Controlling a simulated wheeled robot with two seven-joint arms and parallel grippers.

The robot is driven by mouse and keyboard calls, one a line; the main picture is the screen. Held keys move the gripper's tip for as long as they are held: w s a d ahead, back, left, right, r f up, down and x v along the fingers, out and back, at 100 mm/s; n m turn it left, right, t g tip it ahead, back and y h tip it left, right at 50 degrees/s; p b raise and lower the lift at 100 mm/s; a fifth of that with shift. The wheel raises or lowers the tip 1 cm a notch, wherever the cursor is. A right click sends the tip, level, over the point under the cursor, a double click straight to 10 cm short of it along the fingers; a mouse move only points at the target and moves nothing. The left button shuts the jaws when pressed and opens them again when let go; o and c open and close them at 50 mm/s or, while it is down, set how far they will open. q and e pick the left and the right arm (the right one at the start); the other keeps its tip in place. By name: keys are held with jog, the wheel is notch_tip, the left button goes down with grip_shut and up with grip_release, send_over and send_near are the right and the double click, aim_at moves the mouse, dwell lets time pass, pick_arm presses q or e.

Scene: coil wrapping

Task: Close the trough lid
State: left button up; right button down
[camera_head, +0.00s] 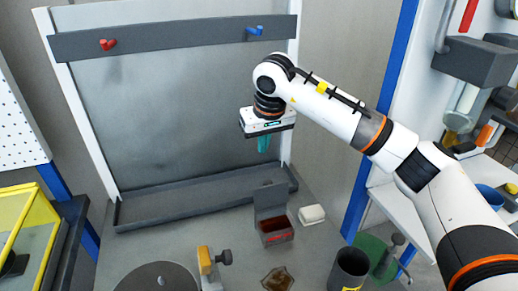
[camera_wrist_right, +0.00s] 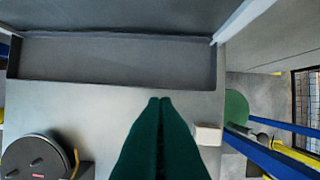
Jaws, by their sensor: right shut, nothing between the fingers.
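A small dark grey trough (camera_head: 277,237) with a reddish inside stands on the table, right of centre in the head view. Its lid (camera_head: 270,198) stands up at its back, so the trough is open. My right gripper (camera_head: 264,145) hangs above and behind the lid, in front of the grey back panel, apart from it. Its teal fingers point down, shut and empty. In the right wrist view the shut fingers (camera_wrist_right: 160,105) fill the lower middle; I cannot make out the small trough there. My left gripper is not in view.
A long shallow tray (camera_head: 200,201) runs along the back panel; it also shows in the right wrist view (camera_wrist_right: 115,82). A white block (camera_head: 312,214) sits right of the trough. A dark cup (camera_head: 349,270), amber dish (camera_head: 278,280) and yellow-orange fixture (camera_head: 205,262) stand nearer.

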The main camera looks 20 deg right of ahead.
aim_at(269, 192)
jog(key=p+x, duration=0.2)
jog(key=x, duration=0.7)
jog(key=s, duration=0.1)
jog(key=s+p, duration=0.1)
jog(key=s, duration=0.2)
jog(key=shift+d+r, duration=0.15)
jog(key=shift+r, duration=0.15)
